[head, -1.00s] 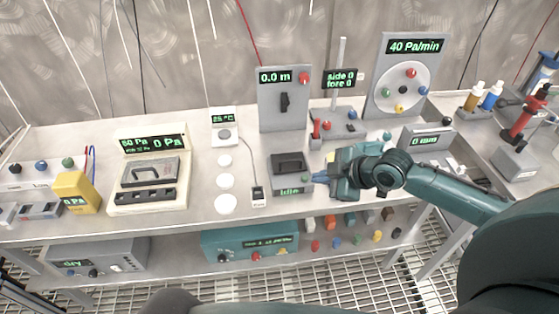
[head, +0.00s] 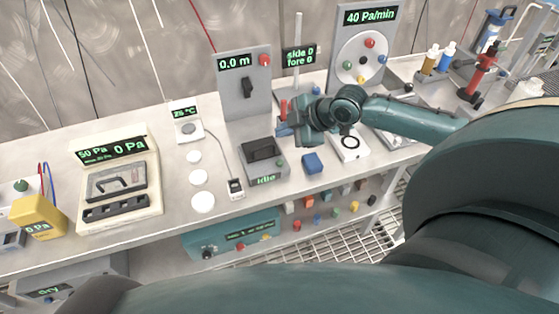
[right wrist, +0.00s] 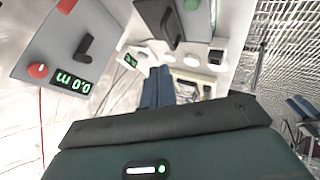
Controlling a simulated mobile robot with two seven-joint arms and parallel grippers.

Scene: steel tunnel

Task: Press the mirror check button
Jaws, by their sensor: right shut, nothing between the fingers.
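The grey device reading Idle (head: 264,160) stands at the middle of the bench, with a dark recess on top and a small green button (head: 281,161) at its right. I cannot tell which button is the mirror check button; no readable label names it. My right gripper (head: 283,130) is shut and empty, above and behind the Idle device, pointing left. In the right wrist view its blue fingers (right wrist: 155,88) are together, below a dark-topped device with a green button (right wrist: 192,5). The gripper hides part of the red-and-blue-button stand. My left gripper is not in view.
The 0.0 m panel (head: 245,88) with a red knob stands just behind the gripper. The side/fore display (head: 299,56) is at its upper right.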

